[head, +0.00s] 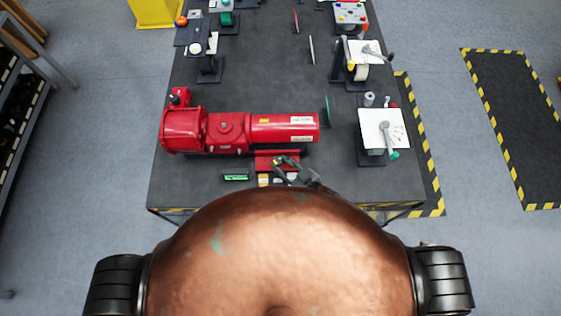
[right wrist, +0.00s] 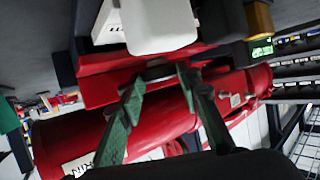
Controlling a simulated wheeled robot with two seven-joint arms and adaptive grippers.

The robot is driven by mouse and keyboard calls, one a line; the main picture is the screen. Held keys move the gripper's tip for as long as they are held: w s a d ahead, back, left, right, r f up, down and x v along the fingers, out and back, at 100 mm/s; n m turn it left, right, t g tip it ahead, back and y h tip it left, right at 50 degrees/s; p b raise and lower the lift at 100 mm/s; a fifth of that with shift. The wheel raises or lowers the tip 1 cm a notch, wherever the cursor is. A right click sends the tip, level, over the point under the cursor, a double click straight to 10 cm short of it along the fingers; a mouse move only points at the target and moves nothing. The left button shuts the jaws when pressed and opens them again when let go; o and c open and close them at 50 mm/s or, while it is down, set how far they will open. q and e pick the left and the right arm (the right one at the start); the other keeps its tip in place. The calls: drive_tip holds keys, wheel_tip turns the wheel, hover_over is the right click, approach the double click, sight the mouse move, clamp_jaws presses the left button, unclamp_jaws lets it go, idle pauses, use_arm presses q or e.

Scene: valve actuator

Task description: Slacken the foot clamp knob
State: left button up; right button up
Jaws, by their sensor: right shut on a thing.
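The red valve actuator (head: 225,130) lies lengthwise across the near part of the dark table. A red foot block (head: 268,156) sticks out at its near side. My right gripper (head: 284,166) is at this block. In the right wrist view its two green fingers (right wrist: 160,76) reach to a small grey knob (right wrist: 157,70) at the red foot block (right wrist: 97,86) and are shut on it, one finger on each side. The knob is mostly hidden by the fingertips and a white block. My left gripper is not in view.
A small box with a green display (head: 235,177) sits left of my right gripper, near the front edge. A white panel with a grey lever (head: 384,128) stands to the right. A thin green disc (head: 327,112) stands by the actuator's right end. Other fixtures stand farther back.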

drive_tip(key=shift+w+d+n+g+y+p, duration=0.15)
drive_tip(key=shift+n+g+y+p, duration=0.15)
drive_tip(key=shift+n+y+p, duration=0.2)
drive_tip(key=o, duration=1.2)
drive_tip(key=shift+c, duration=0.2)
drive_tip(key=shift+v, duration=4.05)
drive_tip(key=shift+c, duration=0.7)
